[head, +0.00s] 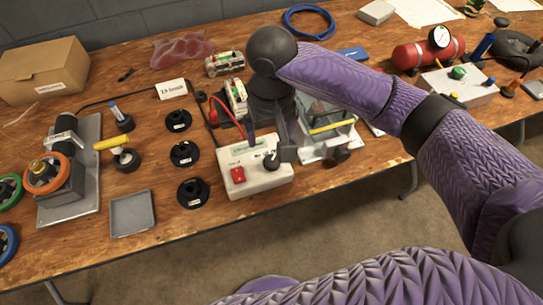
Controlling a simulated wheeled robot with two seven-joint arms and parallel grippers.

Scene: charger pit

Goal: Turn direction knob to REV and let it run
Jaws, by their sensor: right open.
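The white control box (252,184) stands near the table's front edge, with a red switch (238,175) on its left side and a label strip on its top. A dark direction knob (271,161) sits on its right side. My right gripper (268,148) reaches down over the box and is open, its fingers beside the knob. Contact with the knob and the knob's setting cannot be made out. My left gripper is not in view.
Several black round parts (185,154) stand left of the box, beside a grey tray (132,213). A clear-covered unit with a yellow bar (333,127) stands close on the right. Red and black leads (226,110) run behind the box.

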